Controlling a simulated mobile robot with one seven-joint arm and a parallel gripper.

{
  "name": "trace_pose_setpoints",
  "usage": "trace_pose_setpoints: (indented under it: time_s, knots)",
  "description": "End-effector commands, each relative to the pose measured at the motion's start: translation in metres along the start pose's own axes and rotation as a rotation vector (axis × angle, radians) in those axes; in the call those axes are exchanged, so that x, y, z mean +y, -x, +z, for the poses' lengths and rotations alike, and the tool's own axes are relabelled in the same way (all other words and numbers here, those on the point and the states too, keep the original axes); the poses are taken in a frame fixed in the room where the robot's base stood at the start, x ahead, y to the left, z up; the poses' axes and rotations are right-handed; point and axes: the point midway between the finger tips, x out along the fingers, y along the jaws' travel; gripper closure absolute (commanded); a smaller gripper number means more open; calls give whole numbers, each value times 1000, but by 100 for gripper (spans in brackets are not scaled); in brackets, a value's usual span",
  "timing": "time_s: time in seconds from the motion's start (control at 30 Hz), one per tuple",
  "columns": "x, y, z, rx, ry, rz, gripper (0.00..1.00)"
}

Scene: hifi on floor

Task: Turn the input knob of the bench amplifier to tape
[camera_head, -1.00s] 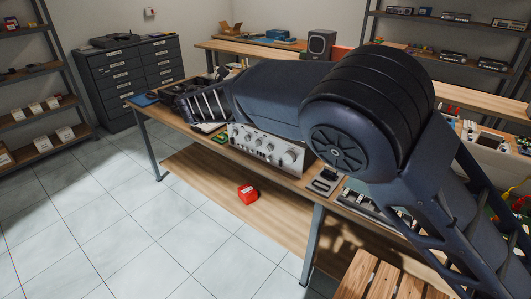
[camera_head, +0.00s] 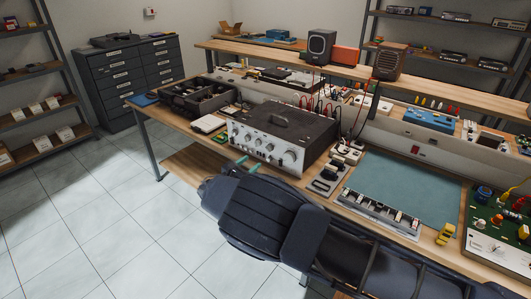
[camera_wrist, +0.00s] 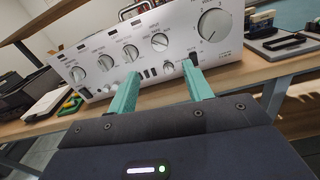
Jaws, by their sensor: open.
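The bench amplifier (camera_head: 275,137) stands on the workbench, a silver-fronted box with a dark top and a row of knobs. In the wrist view its front panel (camera_wrist: 180,55) is slightly tilted in the picture. It carries a large volume-like knob (camera_wrist: 213,25) and several smaller pointer knobs, including one (camera_wrist: 160,42) just above the gap between my fingers. The head view shows the fingertips (camera_head: 246,164) below the panel.
A teal mat (camera_head: 405,182) lies right of the amplifier, with a strip of small parts before it. A dark open tray (camera_head: 200,97) stands to the left. Small black items (camera_head: 328,178) sit by the amplifier's right corner. Speakers (camera_head: 320,46) stand on the shelf behind.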

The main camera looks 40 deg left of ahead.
Motion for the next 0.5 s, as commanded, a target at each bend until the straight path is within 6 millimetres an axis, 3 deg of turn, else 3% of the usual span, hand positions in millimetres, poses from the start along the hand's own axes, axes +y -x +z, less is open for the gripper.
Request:
trace_pose_setpoints:
  time_s: [0.17, 0.5]
  knots:
    - [0, -14, -1, -2, 0, -2, 50]
    - [0, -71, 0, -3, -1, -2, 50]
